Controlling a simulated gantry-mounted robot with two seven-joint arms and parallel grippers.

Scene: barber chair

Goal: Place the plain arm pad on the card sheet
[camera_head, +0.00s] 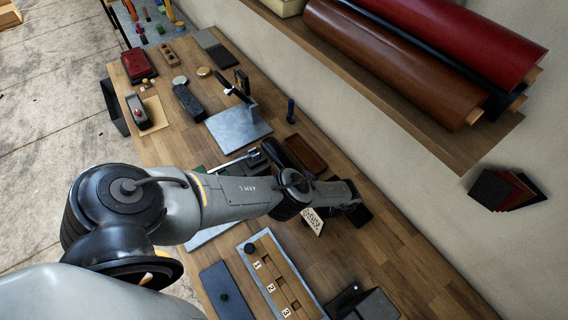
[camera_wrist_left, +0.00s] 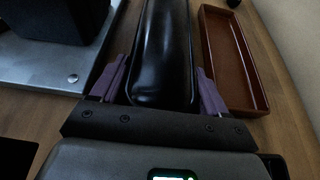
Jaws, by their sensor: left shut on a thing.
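A smooth, glossy black arm pad (camera_wrist_left: 166,50) lies between the purple fingers of my left gripper (camera_wrist_left: 162,72) in the left wrist view. The fingers are shut on its sides, and it stretches away from the palm. In the head view the black pad (camera_head: 277,153) shows beside a brown tray (camera_head: 306,154); my left arm hides the fingers. A tan sheet (camera_head: 154,107) at the upper left lies partly under a grey item. A pale printed card (camera_head: 313,222) shows below my left arm. I cannot tell which is the card sheet. My right gripper is not in view.
The brown tray also stands close right of the pad in the left wrist view (camera_wrist_left: 232,70). A metal plate (camera_wrist_left: 40,72) with a dark block is at left. A numbered tray (camera_head: 272,276) and grey slab (camera_head: 226,290) stand nearer. Rolls (camera_head: 400,55) lie on the shelf.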

